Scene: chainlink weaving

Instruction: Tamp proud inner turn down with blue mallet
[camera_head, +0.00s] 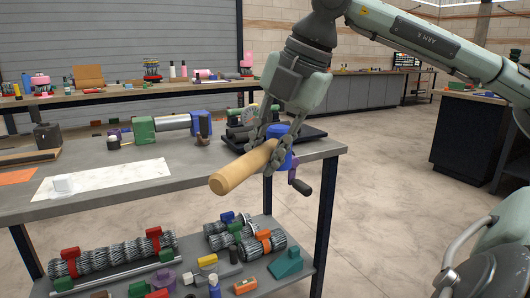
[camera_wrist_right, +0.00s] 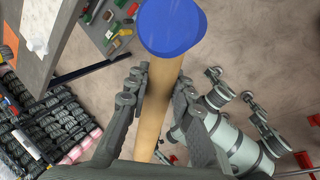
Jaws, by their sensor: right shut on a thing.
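The blue mallet shows in the head view with its blue head (camera_head: 281,131) at the table's right end and its pale wooden handle (camera_head: 232,177) slanting down to the left. My right gripper (camera_head: 266,153) is shut on the handle close below the head. In the right wrist view the handle (camera_wrist_right: 153,118) runs between the two fingers (camera_wrist_right: 158,92), with the blue head (camera_wrist_right: 172,27) beyond them. The mallet appears held above the table's front right edge. I cannot make out an inner turn standing proud; the gripper and mallet hide part of the table there.
The grey table (camera_head: 215,167) carries a green-ended silver roller (camera_head: 172,123), a white sheet (camera_head: 105,179) and a black tray (camera_head: 308,134). A purple crank (camera_head: 294,174) hangs at the right edge. The floor (camera_head: 390,215) at right is clear.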

